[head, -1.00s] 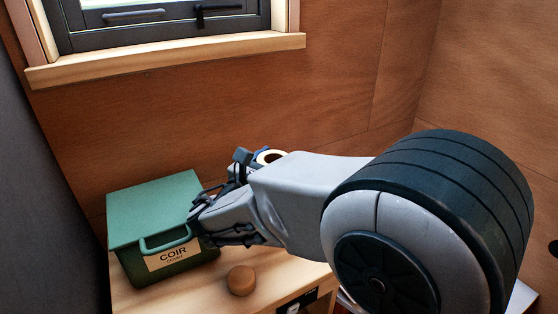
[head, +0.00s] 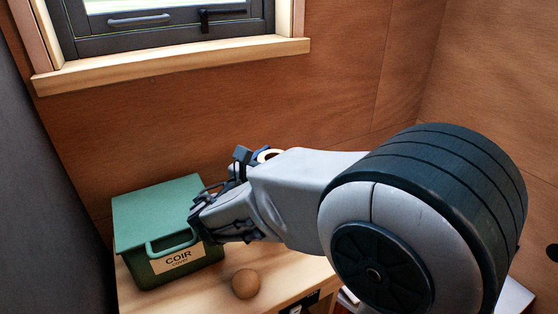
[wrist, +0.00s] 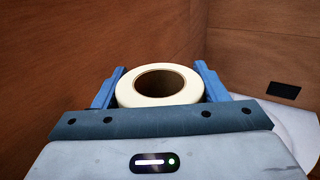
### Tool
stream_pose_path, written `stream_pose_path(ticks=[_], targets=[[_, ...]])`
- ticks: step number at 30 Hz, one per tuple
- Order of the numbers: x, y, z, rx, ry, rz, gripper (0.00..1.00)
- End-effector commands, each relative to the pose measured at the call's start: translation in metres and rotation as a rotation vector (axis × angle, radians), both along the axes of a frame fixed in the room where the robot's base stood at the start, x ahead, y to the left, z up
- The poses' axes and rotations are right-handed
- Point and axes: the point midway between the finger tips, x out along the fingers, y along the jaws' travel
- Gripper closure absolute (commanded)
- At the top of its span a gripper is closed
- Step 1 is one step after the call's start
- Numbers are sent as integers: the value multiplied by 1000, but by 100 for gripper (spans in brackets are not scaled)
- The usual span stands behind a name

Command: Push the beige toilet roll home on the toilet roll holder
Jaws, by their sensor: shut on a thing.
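The beige toilet roll (wrist: 128,92) sits between the two blue fingers of my gripper (wrist: 160,86) in the wrist view, with its hollow core facing the camera. The fingers press on its left and right sides. In the head view a small part of the roll (head: 266,155) shows behind my arm, and my gripper (head: 246,160) is mostly hidden by the arm. I cannot make out the toilet roll holder in either view.
A green COIR box (head: 160,215) stands on the wooden top (head: 195,290) at the left, close to my arm. A round brown knob or ball (head: 246,284) is in front of it. Wood-panelled walls (head: 330,100) meet in a corner behind.

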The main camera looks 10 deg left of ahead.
Motion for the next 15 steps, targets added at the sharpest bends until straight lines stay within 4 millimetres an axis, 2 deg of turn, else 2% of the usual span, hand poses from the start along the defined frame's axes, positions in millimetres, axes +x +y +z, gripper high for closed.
stream_pose_path(ticks=[15], targets=[[1,-1,26,5,-4,-1,62]])
